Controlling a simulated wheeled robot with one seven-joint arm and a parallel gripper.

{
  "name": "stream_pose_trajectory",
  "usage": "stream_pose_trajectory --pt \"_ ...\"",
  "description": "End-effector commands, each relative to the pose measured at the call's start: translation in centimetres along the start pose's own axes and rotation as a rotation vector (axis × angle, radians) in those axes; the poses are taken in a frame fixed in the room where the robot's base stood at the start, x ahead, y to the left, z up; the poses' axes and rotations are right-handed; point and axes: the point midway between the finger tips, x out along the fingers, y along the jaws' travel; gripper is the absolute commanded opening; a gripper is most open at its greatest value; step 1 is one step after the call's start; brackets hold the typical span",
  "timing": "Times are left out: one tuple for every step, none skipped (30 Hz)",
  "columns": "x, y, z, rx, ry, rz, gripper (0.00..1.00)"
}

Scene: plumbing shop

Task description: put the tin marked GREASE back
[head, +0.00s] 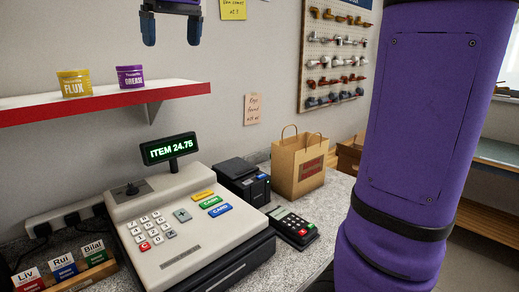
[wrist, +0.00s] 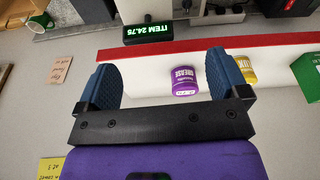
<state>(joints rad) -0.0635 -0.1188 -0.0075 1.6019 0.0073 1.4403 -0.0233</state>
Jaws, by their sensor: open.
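The purple GREASE tin (head: 130,76) stands upright on the wall shelf (head: 100,106), to the right of the yellow FLUX tin (head: 74,83). My gripper (head: 171,32) is at the top of the head view, higher than the shelf and to the right of the GREASE tin. Its blue fingers are apart with nothing held. In the wrist view the picture is turned over: the GREASE tin (wrist: 184,82) shows beyond the open fingers, nearer the right finger, and the FLUX tin (wrist: 244,70) lies further right.
The shelf has a red front edge. A green box (wrist: 308,76) shows beside the FLUX tin in the wrist view. Below are a cash register (head: 180,225), a card reader (head: 292,228) and a paper bag (head: 299,165). A pegboard (head: 336,55) hangs at the back. The wall around my gripper is mostly clear.

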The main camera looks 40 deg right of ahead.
Motion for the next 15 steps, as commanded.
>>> stream_pose_trajectory --pt "0.2 0.1 1.8 0.005 0.013 0.001 0.93" --pt "0.5 0.2 2.6 0.008 0.022 0.002 0.93" --pt "0.9 0.2 3.8 0.011 0.033 0.003 0.93" --pt "1.2 0.3 4.8 0.014 0.041 0.004 0.93" --pt "1.5 0.3 5.7 0.016 0.051 0.004 0.93" --pt "2.0 0.4 6.9 0.020 0.061 0.005 0.93" --pt "2.4 0.4 7.9 0.022 0.069 0.006 0.93" --pt "2.8 0.5 8.8 0.025 0.078 0.007 0.93" --pt "3.4 0.5 10.0 0.028 0.089 0.008 0.93" --pt "3.8 0.5 11.0 0.031 0.098 0.009 0.93" --pt "4.3 0.6 11.9 0.033 0.106 0.010 0.93" --pt "5.0 0.6 13.2 0.037 0.116 0.011 0.93" --pt "5.5 0.6 14.1 0.040 0.125 0.012 0.93" --pt "6.0 0.6 15.1 0.043 0.134 0.013 0.93" --pt "6.8 0.6 16.4 0.046 0.144 0.014 0.93"
